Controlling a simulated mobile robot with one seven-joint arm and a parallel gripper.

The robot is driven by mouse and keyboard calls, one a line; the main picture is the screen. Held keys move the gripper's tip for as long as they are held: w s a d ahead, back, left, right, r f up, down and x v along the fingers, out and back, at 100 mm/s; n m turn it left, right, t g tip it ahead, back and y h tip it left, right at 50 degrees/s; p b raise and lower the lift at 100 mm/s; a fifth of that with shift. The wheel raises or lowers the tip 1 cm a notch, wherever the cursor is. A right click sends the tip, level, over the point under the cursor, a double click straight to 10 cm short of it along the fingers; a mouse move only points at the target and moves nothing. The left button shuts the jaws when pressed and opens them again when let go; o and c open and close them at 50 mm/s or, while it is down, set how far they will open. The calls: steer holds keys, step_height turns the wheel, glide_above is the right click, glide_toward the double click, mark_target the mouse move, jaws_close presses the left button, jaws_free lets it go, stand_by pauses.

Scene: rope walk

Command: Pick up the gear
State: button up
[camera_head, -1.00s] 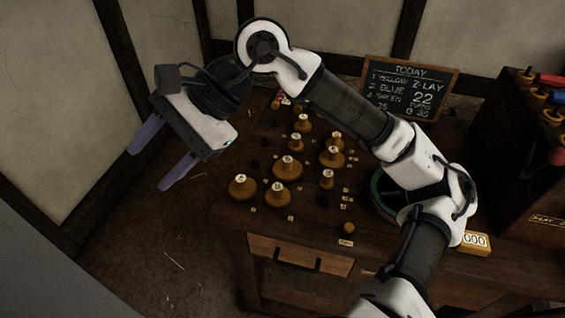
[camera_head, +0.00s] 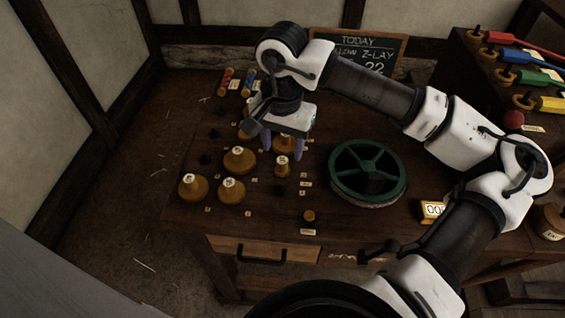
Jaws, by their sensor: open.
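Several round brass-coloured pieces with raised hubs and pale labels stand on the wooden bench; they may be the gears, but their teeth are too small to make out. One piece (camera_head: 239,160) is left of my gripper, and a smaller one (camera_head: 282,167) is just in front of it. My gripper (camera_head: 282,153) points down over the group, open, with its two purple fingers apart. Another piece (camera_head: 285,143) shows between the fingers; I cannot tell whether they surround it or are in front of it. My wrist partly hides pieces behind.
A green spoked wheel (camera_head: 368,165) lies on the bench right of the group. A chalkboard (camera_head: 359,47) stands behind. A rack of coloured handles (camera_head: 520,75) is at the right. A drawer (camera_head: 262,250) is in the bench front.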

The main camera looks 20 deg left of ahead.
mark_target(283, 159)
steer(key=shift+d+f+p, duration=0.1)
steer(key=shift+f+p, duration=0.65)
steer(key=shift+f, duration=2.05)
steer(key=c, duration=0.9)
